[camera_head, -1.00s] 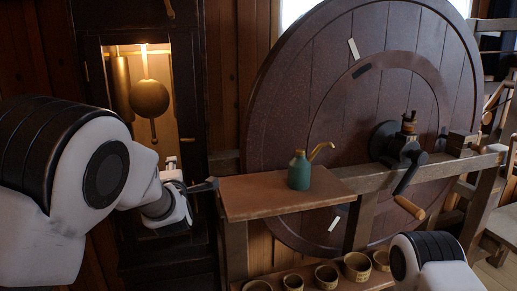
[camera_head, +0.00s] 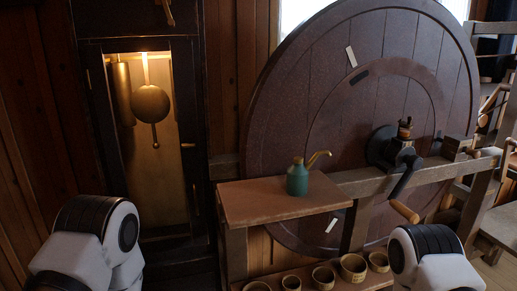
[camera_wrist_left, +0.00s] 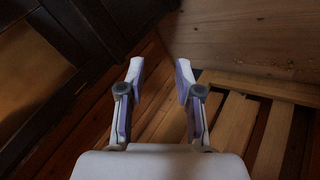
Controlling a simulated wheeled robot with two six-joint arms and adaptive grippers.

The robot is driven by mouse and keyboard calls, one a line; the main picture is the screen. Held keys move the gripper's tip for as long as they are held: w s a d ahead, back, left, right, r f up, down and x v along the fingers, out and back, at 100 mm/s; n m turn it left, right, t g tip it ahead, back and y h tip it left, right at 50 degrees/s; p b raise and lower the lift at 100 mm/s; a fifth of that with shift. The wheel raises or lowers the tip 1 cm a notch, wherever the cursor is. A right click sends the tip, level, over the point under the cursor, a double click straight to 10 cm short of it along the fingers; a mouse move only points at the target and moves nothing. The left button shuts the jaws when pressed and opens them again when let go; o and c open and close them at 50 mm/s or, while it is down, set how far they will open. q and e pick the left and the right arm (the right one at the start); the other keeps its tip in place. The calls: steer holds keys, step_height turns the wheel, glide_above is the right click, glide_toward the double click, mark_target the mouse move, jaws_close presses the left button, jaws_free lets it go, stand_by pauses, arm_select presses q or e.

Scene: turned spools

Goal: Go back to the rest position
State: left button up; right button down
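My left gripper (camera_wrist_left: 160,80) shows in the left wrist view with its two fingers apart and nothing between them. Behind it are a wooden floor and a pale wooden panel. In the head view my left arm (camera_head: 95,240) is low at the left, and its gripper is out of frame. My right arm (camera_head: 435,258) shows at the bottom right, and its gripper is out of frame.
A clock case (camera_head: 188,140) with a brass pendulum bob (camera_head: 150,103) stands at the left. A green oil can (camera_head: 297,179) is on a wooden shelf (camera_head: 255,208). A large wooden wheel (camera_head: 290,110) with a crank (camera_head: 404,207) is behind. Several small tubs (camera_head: 353,267) line a lower shelf.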

arm_select(q)
steer(key=s+d+f+m+g+h, duration=0.1)
steer(key=s+f+m+g, duration=0.1)
steer(key=s+m, duration=0.6)
steer(key=s+d+f+m+g+h, duration=0.2)
steer(key=s+m+g, duration=0.3)
steer(key=s, duration=1.4)
steer(key=m, duration=0.2)
steer(key=shift+d+m+p, duration=0.2)
steer(key=shift+m+p, duration=0.2)
